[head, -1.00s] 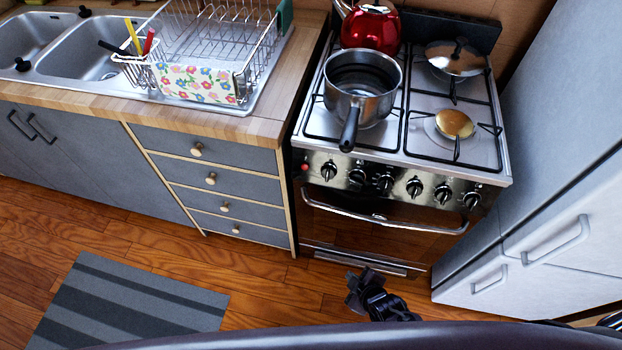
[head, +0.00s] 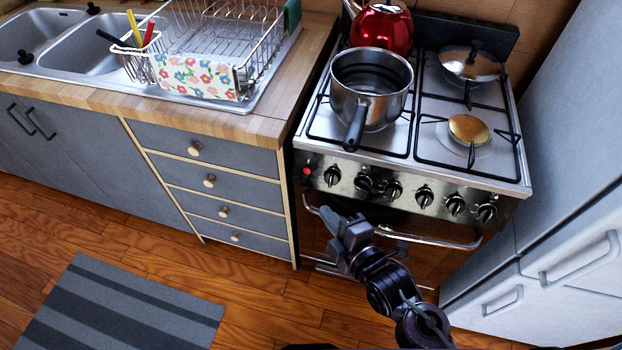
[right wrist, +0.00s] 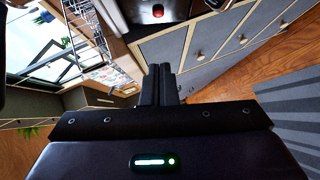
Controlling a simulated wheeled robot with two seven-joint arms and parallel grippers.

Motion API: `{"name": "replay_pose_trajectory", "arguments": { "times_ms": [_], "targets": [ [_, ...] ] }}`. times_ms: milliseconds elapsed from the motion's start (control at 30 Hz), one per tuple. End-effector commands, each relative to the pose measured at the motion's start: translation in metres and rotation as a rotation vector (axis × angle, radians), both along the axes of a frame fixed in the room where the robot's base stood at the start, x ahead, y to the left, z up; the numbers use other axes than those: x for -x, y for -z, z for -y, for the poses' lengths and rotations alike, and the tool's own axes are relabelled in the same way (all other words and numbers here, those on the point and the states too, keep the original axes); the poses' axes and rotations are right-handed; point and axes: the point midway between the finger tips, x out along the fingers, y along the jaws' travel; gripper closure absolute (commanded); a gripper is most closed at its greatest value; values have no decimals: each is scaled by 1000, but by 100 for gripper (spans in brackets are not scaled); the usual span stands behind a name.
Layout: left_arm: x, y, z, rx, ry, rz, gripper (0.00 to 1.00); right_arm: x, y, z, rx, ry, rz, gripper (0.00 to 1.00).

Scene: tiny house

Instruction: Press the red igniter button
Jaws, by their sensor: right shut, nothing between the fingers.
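The red igniter button (head: 307,168) is small and round, at the left end of the stove's front control panel (head: 400,188), left of the row of black knobs. It also shows in the right wrist view (right wrist: 158,11), near the top edge, beyond the fingertips. My right gripper (head: 330,218) is in front of the oven door, below the button and apart from it. Its two dark fingers (right wrist: 160,70) are closed together with nothing between them. My left gripper is not in view.
A steel pot (head: 370,90) stands on the front left burner, its black handle reaching toward the panel. The oven door handle (head: 450,240) runs beside my right gripper. Drawers (head: 225,170) are left of the stove, a white fridge (head: 560,240) right.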

Motion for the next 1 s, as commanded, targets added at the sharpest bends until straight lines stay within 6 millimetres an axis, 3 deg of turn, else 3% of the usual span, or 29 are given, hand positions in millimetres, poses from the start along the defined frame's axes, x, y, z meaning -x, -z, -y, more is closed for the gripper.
{"name": "replay_pose_trajectory", "arguments": {
  "times_ms": [233,633,800,1000],
  "targets": [
    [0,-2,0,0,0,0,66,-19,4,-9,-3,3,0,100],
    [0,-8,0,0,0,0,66,-90,21,-49,-5,0,0,100],
    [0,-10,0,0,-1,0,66,-111,31,-38,-1,2,-2,100],
    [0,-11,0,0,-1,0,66,-121,35,-35,-1,1,-1,100]
  ]
}}
